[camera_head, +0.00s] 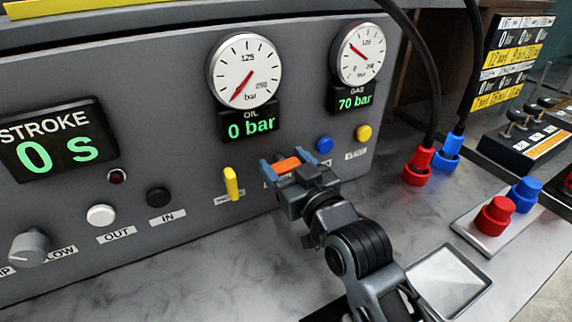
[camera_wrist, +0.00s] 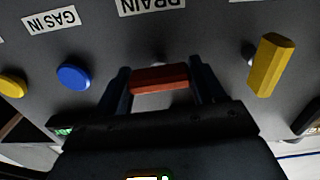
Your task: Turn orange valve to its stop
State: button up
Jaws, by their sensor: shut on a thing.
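The orange valve (camera_head: 286,165) is a bar-shaped handle on the grey panel, below the oil gauge. It lies roughly level, tilted a little in the head view. My gripper (camera_head: 287,167) is at the panel with one finger at each end of the handle, shut on it. In the wrist view the orange valve (camera_wrist: 159,79) shows between the two blue fingers of my gripper (camera_wrist: 160,88), below a label reading DRAIN.
A yellow lever (camera_head: 231,184) stands upright left of my gripper. Blue (camera_head: 324,145) and yellow (camera_head: 363,132) knobs sit to its right. The oil gauge (camera_head: 244,70) reads 0 bar and the gas gauge (camera_head: 357,54) 70 bar. Hoses with red (camera_head: 418,166) and blue (camera_head: 447,153) couplings stand at right.

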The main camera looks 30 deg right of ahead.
jog(key=n, duration=0.2)
jog(key=n+b, duration=0.1)
jog(key=n, duration=0.1)
jog(key=shift+a+n, duration=0.2)
jog(key=shift+n, duration=0.2)
jog(key=n, duration=0.4)
jog(key=shift+a+b, duration=0.1)
jog(key=shift+b, duration=0.2)
jog(key=n+p, duration=0.1)
jog(key=n, duration=0.4)
jog(key=shift+f+n, duration=0.1)
jog(key=shift+n, duration=0.2)
jog(key=shift+f+n+p, duration=0.15)
jog(key=shift+n+p, duration=0.55)
jog(key=shift+n, duration=0.8)
jog(key=o, duration=1)
jog(key=shift+c, duration=0.2)
jog(key=s+b, duration=0.1)
jog(key=s, duration=0.6)
jog(key=shift+s, duration=0.4)
